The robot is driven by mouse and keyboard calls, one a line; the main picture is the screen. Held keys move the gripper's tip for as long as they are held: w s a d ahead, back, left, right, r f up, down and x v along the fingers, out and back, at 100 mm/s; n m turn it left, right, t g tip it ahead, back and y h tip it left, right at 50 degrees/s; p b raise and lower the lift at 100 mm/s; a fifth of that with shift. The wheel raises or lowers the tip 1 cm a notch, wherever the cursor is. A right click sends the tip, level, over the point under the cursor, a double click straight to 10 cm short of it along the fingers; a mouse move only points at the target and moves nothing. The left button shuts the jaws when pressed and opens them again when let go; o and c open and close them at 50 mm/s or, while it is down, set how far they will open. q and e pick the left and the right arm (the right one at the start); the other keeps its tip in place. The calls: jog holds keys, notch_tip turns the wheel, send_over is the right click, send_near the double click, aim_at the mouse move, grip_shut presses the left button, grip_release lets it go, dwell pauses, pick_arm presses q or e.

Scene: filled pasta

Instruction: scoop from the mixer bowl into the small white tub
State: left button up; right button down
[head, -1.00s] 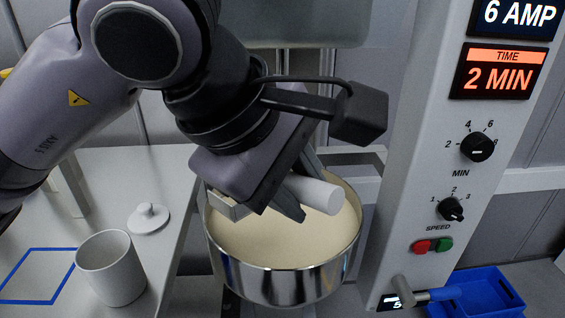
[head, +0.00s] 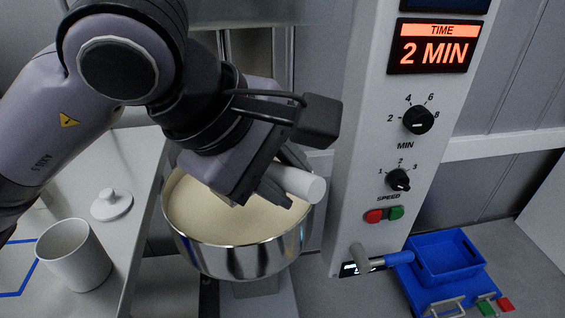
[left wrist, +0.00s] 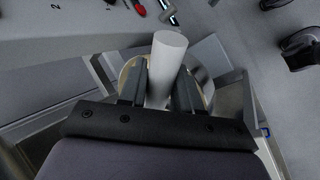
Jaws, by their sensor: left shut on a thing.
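The mixer bowl (head: 240,262) is shiny steel and holds a pale cream filling (head: 225,215). My left gripper (head: 278,190) is above the bowl's right side, shut on a white cylinder (head: 304,185) that looks like the scoop's handle. In the left wrist view, this cylinder (left wrist: 167,62) stands between the two dark fingers. The scoop's head is hidden, so I cannot tell whether it holds filling. The small white tub (head: 75,256) stands upright on the white table at left, with its lid off. My right gripper is out of view.
The white knobbed lid (head: 112,204) lies behind the tub. Blue tape (head: 22,284) marks the table left of the tub. The mixer column (head: 375,150), with dials and a lever (head: 375,258), stands close right of the bowl. A blue tray (head: 445,262) is farther right.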

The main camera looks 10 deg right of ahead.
pick_arm(q)
notch_tip(320, 180, down, 10)
jog(key=b, duration=0.9)
jog(key=shift+f, duration=0.25)
dwell(0.5)
